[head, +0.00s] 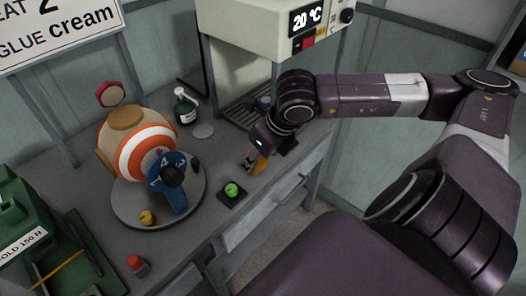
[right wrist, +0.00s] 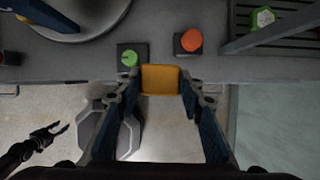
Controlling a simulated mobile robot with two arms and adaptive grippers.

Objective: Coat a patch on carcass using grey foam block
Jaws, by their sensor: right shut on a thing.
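The ball carcass (head: 146,150), with orange, white and tan areas, sits on a round grey turntable (head: 130,212); a blue piece (head: 168,182) covers part of its front. My right gripper (head: 255,158) is right of the carcass, apart from it. In the right wrist view, my right gripper (right wrist: 160,88) is shut on a yellow-orange block (right wrist: 160,79). A dark grey square piece with a green round top (head: 232,190) lies near the bench's front edge. I cannot identify a grey foam block for certain. My left gripper (right wrist: 58,130) shows open and empty at lower left in the wrist view.
A dark square piece with an orange round top (right wrist: 188,41) is beside the green-topped one. A cabinet with a temperature display (head: 305,18) stands behind.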

